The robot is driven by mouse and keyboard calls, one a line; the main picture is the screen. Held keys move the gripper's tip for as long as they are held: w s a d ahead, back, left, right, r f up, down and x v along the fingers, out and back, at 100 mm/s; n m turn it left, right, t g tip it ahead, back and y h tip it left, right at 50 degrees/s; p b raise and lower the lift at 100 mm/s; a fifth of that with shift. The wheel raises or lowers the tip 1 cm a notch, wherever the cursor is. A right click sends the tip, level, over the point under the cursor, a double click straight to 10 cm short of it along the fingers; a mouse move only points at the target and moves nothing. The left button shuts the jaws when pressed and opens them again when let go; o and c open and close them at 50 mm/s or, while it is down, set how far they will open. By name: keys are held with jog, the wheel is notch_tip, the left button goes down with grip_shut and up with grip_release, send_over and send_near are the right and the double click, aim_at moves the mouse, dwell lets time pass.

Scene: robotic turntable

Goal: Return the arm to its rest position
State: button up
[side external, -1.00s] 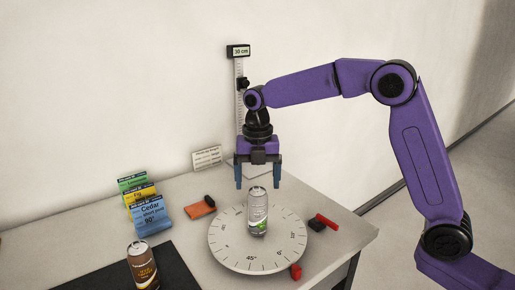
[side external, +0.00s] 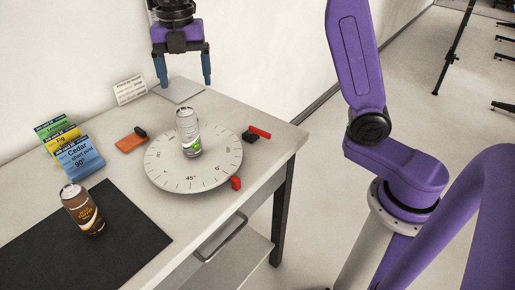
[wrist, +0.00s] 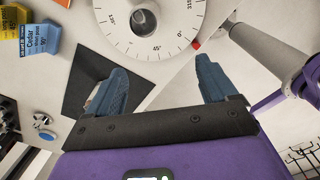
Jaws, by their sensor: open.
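My gripper (side external: 183,83) is open and empty, pointing down above and behind the round turntable (side external: 165,180). In the wrist view my gripper (wrist: 164,85) shows its two blue fingers spread apart with nothing between them. A silver can with a green mark (side external: 188,133) stands upright on the turntable, clear of the fingers. The can's top also shows in the wrist view (wrist: 143,20), on the turntable (wrist: 160,48) at the upper edge. My arm's upper part runs out of the side view at the top.
A brown can (side external: 83,209) stands on a black mat (side external: 125,238) at the front left. The table's right edge borders open floor.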

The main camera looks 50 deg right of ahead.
jog(key=s+d+f+m, duration=0.1)
jog(key=s+f+m, duration=0.1)
jog(key=s, duration=0.5)
jog(key=s+d+f+m, duration=0.1)
jog(key=s+m, duration=0.3)
jog(key=s, duration=0.4)
jog(key=shift+f+m, duration=0.4)
jog(key=shift+f, duration=0.25)
jog(key=s+d+f+m, duration=0.2)
jog(key=s+d, duration=0.1)
jog(key=s, duration=0.2)
jog(key=s+d+f+m, duration=0.2)
jog(key=s+m, duration=0.1)
jog(key=s, duration=0.3)
jog(key=s+d+f+m, duration=0.2)
jog(key=s+d+f, duration=0.1)
jog(key=s, duration=0.2)
jog(key=shift+s+d+m, duration=0.15)
jog(key=shift+d+m, duration=0.15)
